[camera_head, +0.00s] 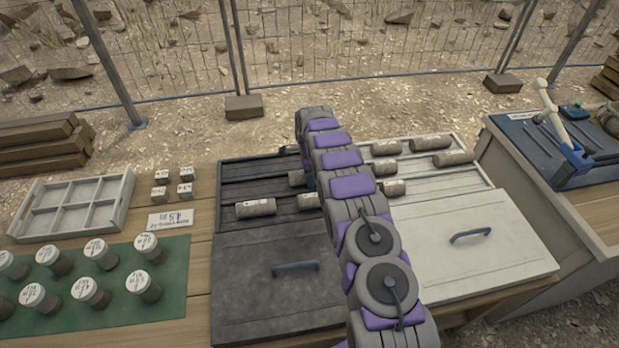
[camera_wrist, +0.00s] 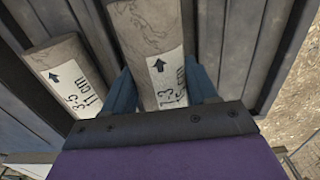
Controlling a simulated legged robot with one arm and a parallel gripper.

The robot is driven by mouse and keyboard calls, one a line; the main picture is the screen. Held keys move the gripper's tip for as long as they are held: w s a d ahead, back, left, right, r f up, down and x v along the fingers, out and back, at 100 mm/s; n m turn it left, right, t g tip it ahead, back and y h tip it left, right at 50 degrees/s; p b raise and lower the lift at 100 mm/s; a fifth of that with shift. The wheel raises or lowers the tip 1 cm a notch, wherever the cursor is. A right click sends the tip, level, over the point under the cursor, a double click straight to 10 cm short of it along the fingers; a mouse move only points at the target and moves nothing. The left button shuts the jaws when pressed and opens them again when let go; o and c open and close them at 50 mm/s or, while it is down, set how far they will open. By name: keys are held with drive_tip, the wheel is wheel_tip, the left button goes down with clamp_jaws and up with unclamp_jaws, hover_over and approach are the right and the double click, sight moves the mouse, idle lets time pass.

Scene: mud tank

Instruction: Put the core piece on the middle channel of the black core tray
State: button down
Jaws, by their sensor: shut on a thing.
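The black core tray (camera_head: 248,173) lies open left of my arm, with long parallel channels. My gripper (camera_wrist: 160,88) has its blue fingers on both sides of a pale core piece (camera_wrist: 150,35) with a white label and arrow, and is shut on it. The piece is over or in a dark channel; I cannot tell whether it touches the floor. Another labelled core piece (camera_wrist: 55,68), marked 11 cm, lies to its left in the wrist view. In the head view a core piece (camera_head: 256,208) lies in the tray's front channel. My arm hides much of the gripper there.
A white tray (camera_head: 478,168) with several core pieces lies to the right. A dark lid (camera_head: 270,305) and a white lid (camera_head: 500,245) are in front. Sample jars stand on a green mat (camera_head: 178,270) at left. A tool mat (camera_head: 530,135) is at far right.

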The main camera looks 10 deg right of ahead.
drive_tip(key=shift+a+f, duration=0.1)
drive_tip(key=shift+f, duration=0.3)
drive_tip(key=shift+a+r, duration=0.1)
drive_tip(key=c, duration=0.7)
unclamp_jaws()
drive_tip(key=shift+d, duration=0.2)
drive_tip(key=shift+o, duration=0.6)
drive_tip(key=shift+d, duration=0.2)
